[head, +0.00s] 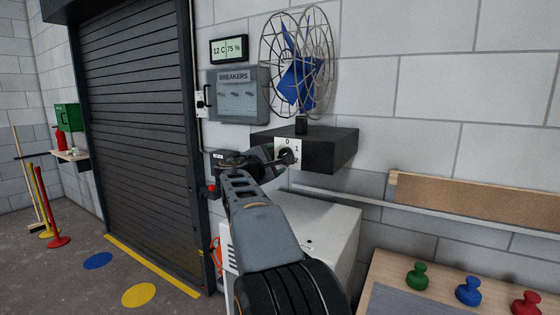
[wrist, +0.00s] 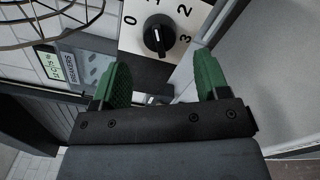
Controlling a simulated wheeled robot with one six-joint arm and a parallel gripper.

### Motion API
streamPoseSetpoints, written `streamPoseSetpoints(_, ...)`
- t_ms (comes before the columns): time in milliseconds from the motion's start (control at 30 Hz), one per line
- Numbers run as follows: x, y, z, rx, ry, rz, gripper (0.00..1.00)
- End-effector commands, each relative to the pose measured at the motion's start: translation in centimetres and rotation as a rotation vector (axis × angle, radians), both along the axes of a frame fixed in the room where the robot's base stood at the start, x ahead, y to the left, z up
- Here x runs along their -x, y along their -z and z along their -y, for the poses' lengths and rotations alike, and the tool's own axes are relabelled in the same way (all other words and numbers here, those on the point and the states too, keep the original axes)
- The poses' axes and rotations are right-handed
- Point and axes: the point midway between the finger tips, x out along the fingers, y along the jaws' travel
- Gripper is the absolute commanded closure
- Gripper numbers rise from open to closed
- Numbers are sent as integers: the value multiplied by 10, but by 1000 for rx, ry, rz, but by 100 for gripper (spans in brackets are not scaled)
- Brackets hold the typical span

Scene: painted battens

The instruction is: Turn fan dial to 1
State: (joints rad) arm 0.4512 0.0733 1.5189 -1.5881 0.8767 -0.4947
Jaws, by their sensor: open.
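The fan dial is a black round knob (wrist: 157,38) with a white mark, on a white plate (wrist: 134,38) marked 0, 1, 2 and 3. I cannot tell firmly which number the mark points at. In the head view the plate (head: 292,143) is on the front of a black box (head: 335,150) below the blue-bladed fan (head: 299,75), with the knob partly hidden by my gripper (head: 277,158). In the wrist view my gripper (wrist: 160,75) is open, its two green fingers apart and empty, just short of the knob, which lies between their lines.
A grey breaker box (head: 238,97) and a display (head: 229,49) hang left of the fan. A white cabinet (head: 335,228) stands below the black box. A bench with several coloured knobbed pieces (head: 468,290) is at the lower right. A dark roller shutter (head: 140,120) is at the left.

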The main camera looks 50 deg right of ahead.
Motion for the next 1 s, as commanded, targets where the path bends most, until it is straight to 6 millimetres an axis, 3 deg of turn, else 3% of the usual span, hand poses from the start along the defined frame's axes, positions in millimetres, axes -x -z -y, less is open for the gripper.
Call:
streamPoseSetpoints(200,10,1,-43,1,-3,-1,32)
streamPoseSetpoints(400,17,1,-69,1,-1,-1,32)
streamPoseSetpoints(600,20,0,-79,0,0,-1,32)
streamPoseSetpoints(1000,20,0,-80,0,1,-1,32)
